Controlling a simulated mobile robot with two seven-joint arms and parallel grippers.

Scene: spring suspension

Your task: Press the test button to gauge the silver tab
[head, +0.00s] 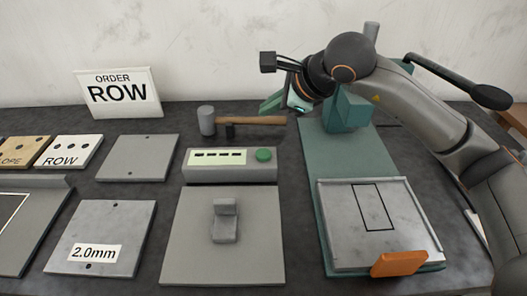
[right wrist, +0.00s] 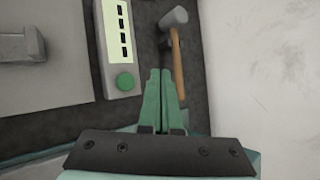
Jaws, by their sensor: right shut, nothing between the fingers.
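The green round test button (head: 264,154) sits at the right end of a grey box with a pale display strip (head: 218,157). It also shows in the right wrist view (right wrist: 125,82). Below the box, a small grey L-shaped silver tab (head: 225,221) stands on a grey plate (head: 180,250); part of it shows in the right wrist view (right wrist: 35,42). My right gripper (head: 268,107) is shut and empty, behind and above the button, near the hammer; its green fingers (right wrist: 160,75) are together and apart from the button. My left gripper is not in view.
A hammer (head: 262,121) lies behind the box. An "ORDER ROW" sign (head: 118,93) stands at the back left. A "2.0mm" plate (head: 120,225), a blank plate (head: 138,158) and labelled blocks (head: 72,151) lie left. A teal press with an orange handle (head: 398,263) stands right.

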